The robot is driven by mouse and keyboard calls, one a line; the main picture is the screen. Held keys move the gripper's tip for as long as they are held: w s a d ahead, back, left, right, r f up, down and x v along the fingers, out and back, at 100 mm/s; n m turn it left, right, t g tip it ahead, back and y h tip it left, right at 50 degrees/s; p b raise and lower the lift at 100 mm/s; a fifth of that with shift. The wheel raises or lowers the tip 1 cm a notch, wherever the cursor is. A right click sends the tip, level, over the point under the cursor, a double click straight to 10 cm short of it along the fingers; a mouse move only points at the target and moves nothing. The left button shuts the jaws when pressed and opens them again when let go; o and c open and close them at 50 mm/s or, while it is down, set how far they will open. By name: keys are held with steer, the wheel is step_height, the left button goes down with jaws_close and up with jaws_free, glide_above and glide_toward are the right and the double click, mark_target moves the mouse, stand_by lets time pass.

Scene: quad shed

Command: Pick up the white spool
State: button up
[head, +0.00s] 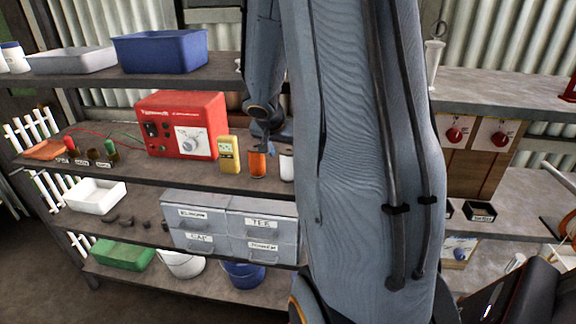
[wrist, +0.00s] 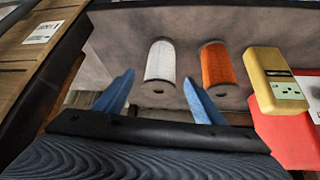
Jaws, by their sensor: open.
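The white spool (head: 287,167) stands upright on the middle shelf, partly hidden by my arm in the head view. In the wrist view the white spool (wrist: 160,62) appears ahead, framed between the two blue fingers of my gripper (wrist: 158,82). My gripper is open with nothing held. In the head view my gripper (head: 266,143) overlaps the top of the orange spool (head: 258,164), just left of the white one. The orange spool (wrist: 217,66) is right of the white spool in the wrist view, with a narrow gap between them.
A yellow meter (head: 230,154) stands beside the orange spool, and a red power box (head: 182,125) is farther left. The upper shelf (head: 98,78), with a blue bin (head: 160,52), is above. Labelled grey drawers (head: 262,223) sit on the shelf below.

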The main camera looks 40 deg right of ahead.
mark_target(288, 162)
steer(key=shift+p+x, duration=0.65)
steer(key=shift+x, duration=2.5)
steer(key=shift+s+a, duration=0.1)
steer(key=c, duration=1.3)
steer(key=shift+o, duration=0.2)
steer(key=shift+r, duration=0.1)
